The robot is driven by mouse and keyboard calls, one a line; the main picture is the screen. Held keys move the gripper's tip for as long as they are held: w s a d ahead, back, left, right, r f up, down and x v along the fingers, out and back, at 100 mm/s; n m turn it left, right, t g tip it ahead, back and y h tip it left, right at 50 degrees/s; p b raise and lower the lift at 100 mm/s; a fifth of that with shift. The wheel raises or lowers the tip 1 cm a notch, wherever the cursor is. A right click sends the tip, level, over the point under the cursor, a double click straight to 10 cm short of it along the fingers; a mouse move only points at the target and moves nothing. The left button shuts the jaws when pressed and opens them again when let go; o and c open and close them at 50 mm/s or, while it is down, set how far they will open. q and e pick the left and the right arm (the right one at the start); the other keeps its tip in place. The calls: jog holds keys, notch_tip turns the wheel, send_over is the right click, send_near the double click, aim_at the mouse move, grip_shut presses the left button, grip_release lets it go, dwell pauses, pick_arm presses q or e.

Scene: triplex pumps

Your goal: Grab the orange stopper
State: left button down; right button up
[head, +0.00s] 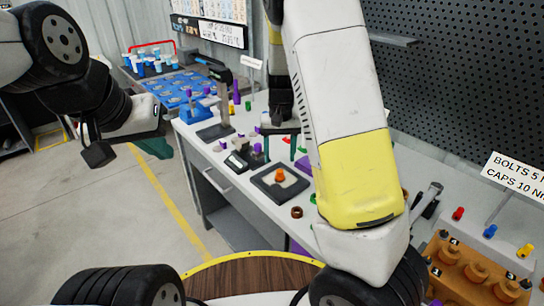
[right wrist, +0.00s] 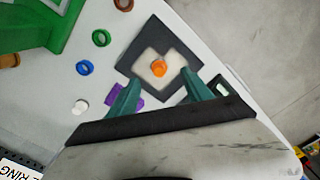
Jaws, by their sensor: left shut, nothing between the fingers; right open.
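The orange stopper (head: 280,175) stands on a dark square tray (head: 262,186) with a pale inset, on the white bench. It also shows in the right wrist view (right wrist: 159,68), just beyond the fingertips and roughly between them. My right gripper (head: 281,156) points down above the bench, behind the stopper in the head view. Its two green fingers are spread and empty in the right wrist view (right wrist: 160,82). They do not touch the stopper. My left gripper (head: 156,147) is far to the left, over the floor beside the bench, shut and holding nothing.
Small dark blocks and purple pieces (head: 238,160) stand left of the tray. A brown ring (head: 297,212) lies in front of it. In the right wrist view, a blue ring (right wrist: 84,67), white cap (right wrist: 82,105) and green fixture (right wrist: 50,25) lie left. The bench edge runs close to the tray.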

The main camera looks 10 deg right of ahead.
aim_at(280, 171)
jog(key=f, duration=0.7)
jog(key=shift+w+d+f, duration=0.15)
jog(key=shift+w+f, duration=0.1)
grip_shut()
